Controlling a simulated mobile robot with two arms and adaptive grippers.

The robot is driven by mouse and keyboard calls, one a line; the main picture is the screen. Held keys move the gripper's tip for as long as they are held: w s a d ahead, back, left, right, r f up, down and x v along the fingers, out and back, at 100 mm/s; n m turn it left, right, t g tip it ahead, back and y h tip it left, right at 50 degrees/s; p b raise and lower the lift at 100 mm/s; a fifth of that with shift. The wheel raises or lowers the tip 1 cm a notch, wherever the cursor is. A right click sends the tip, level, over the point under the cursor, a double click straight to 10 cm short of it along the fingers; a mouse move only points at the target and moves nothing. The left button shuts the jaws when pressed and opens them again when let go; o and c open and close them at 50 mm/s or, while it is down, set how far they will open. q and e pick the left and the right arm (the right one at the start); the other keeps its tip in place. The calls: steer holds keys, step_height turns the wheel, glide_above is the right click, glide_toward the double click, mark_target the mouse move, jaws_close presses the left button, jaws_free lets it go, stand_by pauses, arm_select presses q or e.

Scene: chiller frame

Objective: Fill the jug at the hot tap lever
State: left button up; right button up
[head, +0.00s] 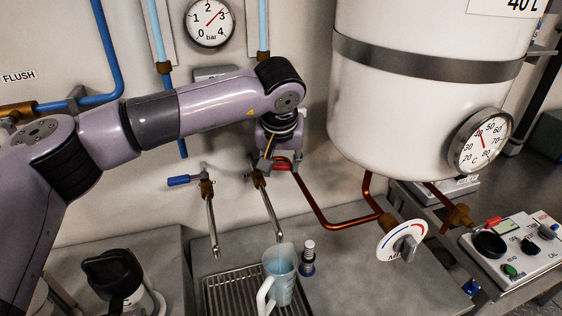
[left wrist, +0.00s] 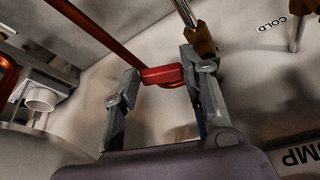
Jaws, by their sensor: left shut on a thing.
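The hot tap lever is red (head: 283,163), on a brass valve low on the wall. My left gripper (head: 275,163) is on it; in the left wrist view the lever (left wrist: 162,75) lies between the two fingertips (left wrist: 160,78), and the gripper is shut on it. The hot tap's thin metal spout (head: 270,215) slopes down towards the jug. The pale, see-through jug (head: 282,285) stands upright on the drip grate (head: 228,292), handle towards the front left. My right gripper is not in view.
A blue-levered tap (head: 180,180) is to the left. A white tank (head: 425,105) with copper pipes hangs at the right, above a mixing dial (head: 402,241). A dark-lidded container (head: 112,270) is front left.

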arm_select(q)
steer(key=c, duration=0.7)
jaws_close()
steer(key=shift+w+d+n+y, duration=0.2)
steer(key=shift+w+n+y, duration=0.15)
steer(key=shift+n, duration=0.35)
steer(key=shift+w+r+n+y, duration=0.1)
steer(key=shift+w+n+y, duration=0.45)
steer(key=shift+n, duration=0.65)
